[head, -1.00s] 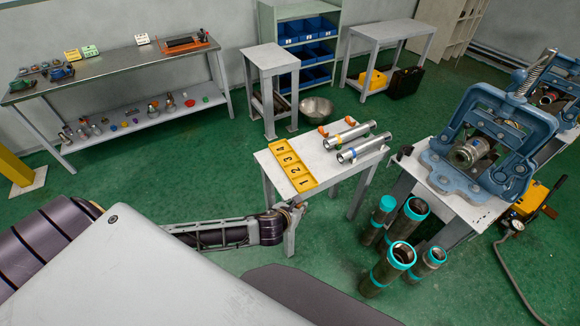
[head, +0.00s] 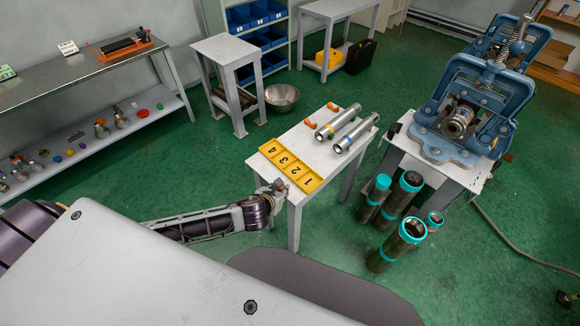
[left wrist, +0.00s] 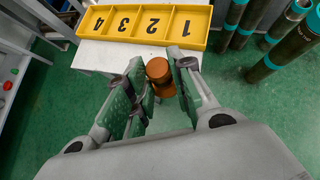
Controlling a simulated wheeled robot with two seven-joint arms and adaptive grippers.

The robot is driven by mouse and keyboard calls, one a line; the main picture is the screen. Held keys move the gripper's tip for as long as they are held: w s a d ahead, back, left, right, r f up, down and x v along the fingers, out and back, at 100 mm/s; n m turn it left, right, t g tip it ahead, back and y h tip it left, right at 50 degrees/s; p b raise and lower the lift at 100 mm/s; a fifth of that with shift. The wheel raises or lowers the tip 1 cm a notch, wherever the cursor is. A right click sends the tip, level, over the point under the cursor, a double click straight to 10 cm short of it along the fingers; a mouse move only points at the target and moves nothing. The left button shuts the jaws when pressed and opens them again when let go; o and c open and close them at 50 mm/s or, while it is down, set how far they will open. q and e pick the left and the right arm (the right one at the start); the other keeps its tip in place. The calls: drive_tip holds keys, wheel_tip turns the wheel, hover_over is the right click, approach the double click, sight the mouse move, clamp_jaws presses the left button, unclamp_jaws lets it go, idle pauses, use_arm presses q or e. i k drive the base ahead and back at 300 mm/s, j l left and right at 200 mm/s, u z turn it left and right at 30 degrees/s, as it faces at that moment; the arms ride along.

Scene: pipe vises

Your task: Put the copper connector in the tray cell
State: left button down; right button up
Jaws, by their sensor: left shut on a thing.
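The copper connector (left wrist: 159,72) is gripped between the two green-padded fingers of my left gripper (left wrist: 150,82); its rounded end faces up in the left wrist view. In the head view, my left gripper (head: 272,190) is at the near left corner of the small white table, and the connector there is tiny. The yellow tray (left wrist: 140,38) has cells numbered 1 to 4. It lies on the table just beyond the connector, apart from it, with cells 1 and 2 nearest. The tray also shows in the head view (head: 290,166), its cells empty. My right gripper is not in view.
Two steel pipes (head: 339,122) and two small orange-copper pieces (head: 309,123) lie on the white table (head: 325,157) behind the tray. Several teal-capped pipes (head: 410,230) stand on the floor to the right. A blue pipe vise (head: 470,110) stands on a bench further right.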

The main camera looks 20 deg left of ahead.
sight(296, 172)
drive_tip(key=i+j, duration=0.1)
drive_tip(key=j, duration=0.35)
drive_tip(key=i+j+z, duration=0.1)
drive_tip(key=j, duration=0.4)
drive_tip(key=i+j, duration=0.1)
drive_tip(key=j, duration=0.35)
drive_tip(key=z, duration=0.05)
